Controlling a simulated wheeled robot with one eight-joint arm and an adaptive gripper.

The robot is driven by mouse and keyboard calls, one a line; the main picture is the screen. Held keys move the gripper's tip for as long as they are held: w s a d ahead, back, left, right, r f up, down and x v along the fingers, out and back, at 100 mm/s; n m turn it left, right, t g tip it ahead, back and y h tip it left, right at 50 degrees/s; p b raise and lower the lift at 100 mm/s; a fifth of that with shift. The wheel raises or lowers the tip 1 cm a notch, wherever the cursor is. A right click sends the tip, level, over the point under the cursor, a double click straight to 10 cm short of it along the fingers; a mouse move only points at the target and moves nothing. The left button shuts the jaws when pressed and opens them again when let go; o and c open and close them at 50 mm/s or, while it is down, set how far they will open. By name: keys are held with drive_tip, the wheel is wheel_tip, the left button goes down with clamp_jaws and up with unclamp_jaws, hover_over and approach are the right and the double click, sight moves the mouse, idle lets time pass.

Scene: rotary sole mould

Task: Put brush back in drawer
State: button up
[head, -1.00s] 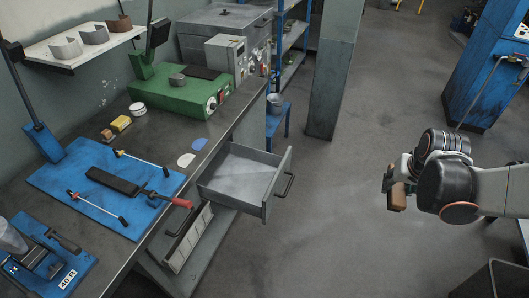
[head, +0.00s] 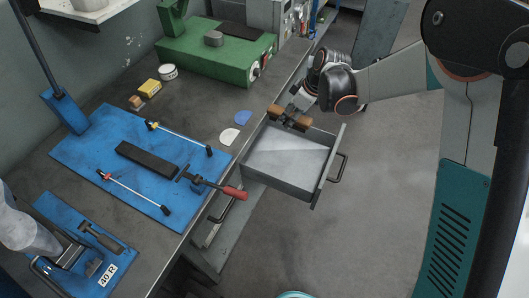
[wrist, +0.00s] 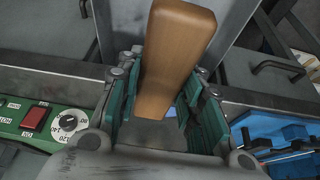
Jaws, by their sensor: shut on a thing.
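The brush (head: 290,118) shows as a brown wooden block in my gripper (head: 292,112); its bristles cannot be made out. In the wrist view the brown wood of the brush (wrist: 175,55) stands between the two teal-padded fingers of my gripper (wrist: 162,85), which is shut on it. The grey drawer (head: 325,185) is pulled open from the bench, and its visible inside looks empty. My gripper holds the brush over the far end of the drawer, near its back wall; the exact height above it cannot be told.
The bench (head: 85,92) borders the drawer on the left. A red-handled tool (head: 222,188) lies on a blue plate (head: 75,155) and juts toward the drawer. A green machine (head: 215,55) stands behind. White and blue pieces (head: 229,137) lie near the bench edge. The floor right of the drawer is clear.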

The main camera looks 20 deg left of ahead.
drive_tip(key=shift+n, duration=0.3)
drive_tip(key=f+b, duration=0.1)
drive_tip(key=f, duration=0.4)
drive_tip(key=f+b, duration=0.2)
drive_tip(key=f, duration=0.3)
drive_tip(key=a+f+b, duration=0.1)
drive_tip(key=f+b, duration=0.1)
drive_tip(key=f, duration=0.3)
drive_tip(key=shift+s+a, duration=0.1)
drive_tip(key=shift+s, duration=0.05)
drive_tip(key=shift+f+b, duration=1.1)
drive_tip(key=shift+f, duration=1.5)
drive_tip(key=shift+f, duration=0.15)
drive_tip(key=o, duration=1)
drive_tip(key=p+v, duration=0.4)
drive_tip(key=v, duration=0.8)
